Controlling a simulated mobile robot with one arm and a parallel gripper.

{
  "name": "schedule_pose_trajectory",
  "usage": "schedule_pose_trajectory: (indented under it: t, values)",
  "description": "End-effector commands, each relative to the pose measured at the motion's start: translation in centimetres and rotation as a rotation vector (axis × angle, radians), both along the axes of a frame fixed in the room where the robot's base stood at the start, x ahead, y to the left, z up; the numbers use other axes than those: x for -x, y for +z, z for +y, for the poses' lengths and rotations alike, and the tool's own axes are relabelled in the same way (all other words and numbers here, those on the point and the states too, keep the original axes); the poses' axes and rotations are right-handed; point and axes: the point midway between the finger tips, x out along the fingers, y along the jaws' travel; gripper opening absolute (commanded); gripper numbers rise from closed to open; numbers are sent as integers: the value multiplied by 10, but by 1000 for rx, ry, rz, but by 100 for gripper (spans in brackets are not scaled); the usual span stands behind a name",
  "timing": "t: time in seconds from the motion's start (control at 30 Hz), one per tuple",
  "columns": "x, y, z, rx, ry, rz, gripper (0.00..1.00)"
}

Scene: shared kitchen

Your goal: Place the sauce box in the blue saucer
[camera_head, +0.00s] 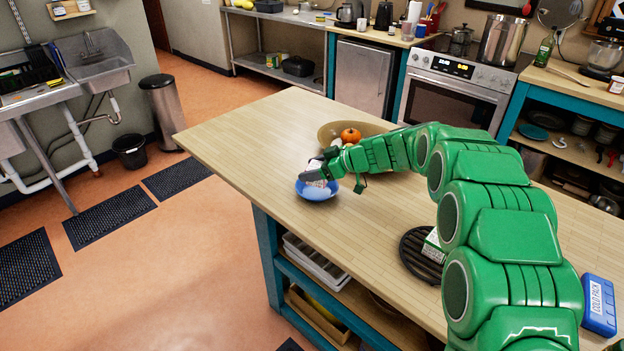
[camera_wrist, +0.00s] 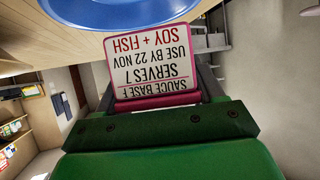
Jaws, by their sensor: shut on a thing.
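My gripper (camera_head: 316,174) is shut on the sauce box (camera_wrist: 150,58), a white box with a magenta edge and a printed label reading "SAUCE BASE" and "SOY + FISH", upside down in the wrist view. The blue saucer (camera_head: 318,194) is a blue bowl-like dish near the left edge of the wooden counter. In the head view the gripper and box are over the saucer. The saucer's rim (camera_wrist: 135,18) shows at the top of the wrist view, close to the box. I cannot tell whether the box touches the saucer.
A wide tan bowl (camera_head: 334,130) with an orange pumpkin (camera_head: 351,135) stands behind the gripper on the wooden counter (camera_head: 250,135). A black round grate (camera_head: 412,255) with a small box (camera_head: 434,240) and a blue cold pack (camera_head: 599,305) lie to the right. The counter's left end is clear.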

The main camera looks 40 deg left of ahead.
Motion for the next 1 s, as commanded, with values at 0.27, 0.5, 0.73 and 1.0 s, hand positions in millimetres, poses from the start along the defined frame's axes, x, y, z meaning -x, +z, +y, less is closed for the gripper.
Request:
schedule_pose_trajectory:
  t: [0.27, 0.5, 0.73, 1.0]
  values:
    - [-7, -14, 10, 0, 0, 0, 31]
    - [-10, -23, 14, 1, 0, 1, 31]
    - [-9, -49, 13, 1, 1, 2, 31]
    - [-10, -50, 13, -1, 1, 1, 31]
